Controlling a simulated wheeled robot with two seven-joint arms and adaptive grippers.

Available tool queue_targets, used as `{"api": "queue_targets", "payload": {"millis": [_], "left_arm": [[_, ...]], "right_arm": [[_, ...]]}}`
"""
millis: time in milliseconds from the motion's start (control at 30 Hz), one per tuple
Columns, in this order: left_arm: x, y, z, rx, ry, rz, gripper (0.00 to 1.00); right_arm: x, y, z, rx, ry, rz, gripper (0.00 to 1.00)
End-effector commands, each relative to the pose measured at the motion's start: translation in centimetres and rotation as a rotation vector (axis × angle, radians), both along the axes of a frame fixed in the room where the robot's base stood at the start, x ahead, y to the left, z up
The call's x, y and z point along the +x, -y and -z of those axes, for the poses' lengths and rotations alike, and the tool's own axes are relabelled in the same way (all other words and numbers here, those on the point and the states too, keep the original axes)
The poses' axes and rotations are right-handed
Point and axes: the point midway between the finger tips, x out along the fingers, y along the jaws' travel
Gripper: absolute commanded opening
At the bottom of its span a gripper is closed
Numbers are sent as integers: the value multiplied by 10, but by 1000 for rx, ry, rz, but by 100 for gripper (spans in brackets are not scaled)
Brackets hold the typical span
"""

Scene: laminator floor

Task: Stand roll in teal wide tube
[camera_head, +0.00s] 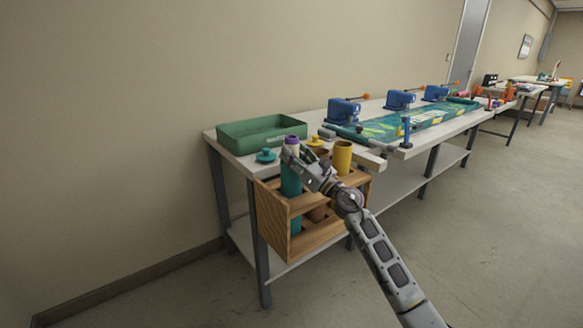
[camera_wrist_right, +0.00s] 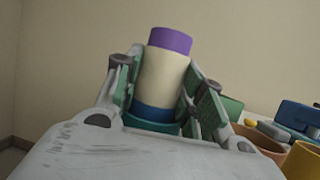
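The roll (camera_wrist_right: 164,80) has a cream body, a purple top and a blue lower band. The blue end is at the mouth of the teal tube (camera_wrist_right: 140,123), and how deep it sits is hidden. In the head view the roll's purple top (camera_head: 291,140) shows above the tall teal tube (camera_head: 291,182), which stands in a wooden rack. My right gripper (camera_head: 296,159) is at the tube's mouth. In the wrist view its fingers (camera_wrist_right: 163,88) lie close along both sides of the roll and appear shut on it. My left gripper is not in view.
The wooden rack (camera_head: 276,224) at the table's end also holds a yellow tube (camera_head: 342,157) and a brown tube. A green tray (camera_head: 262,134) and a teal knobbed lid (camera_head: 266,155) are on the table behind. Blue clamps (camera_head: 343,111) stand further along. The floor in front is clear.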

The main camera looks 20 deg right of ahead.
Motion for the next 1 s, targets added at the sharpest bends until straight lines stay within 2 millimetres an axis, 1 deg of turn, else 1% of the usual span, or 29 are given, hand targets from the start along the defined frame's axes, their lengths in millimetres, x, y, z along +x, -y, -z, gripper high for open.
{"api": "queue_targets", "payload": {"millis": [33,400,467,500,700,733,1000], "left_arm": [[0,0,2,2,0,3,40],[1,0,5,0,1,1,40],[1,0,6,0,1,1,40],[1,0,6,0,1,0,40],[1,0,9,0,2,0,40],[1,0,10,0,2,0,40],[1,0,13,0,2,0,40]], "right_arm": [[2,-2,16,-8,-23,-4,48],[-8,4,22,-9,-24,-5,49],[-11,6,24,-10,-24,-5,52],[-12,6,24,-9,-25,-5,56],[-20,11,28,-7,-25,-4,70],[-21,12,29,-6,-25,-3,74],[-32,19,28,-2,-17,-2,74]]}}
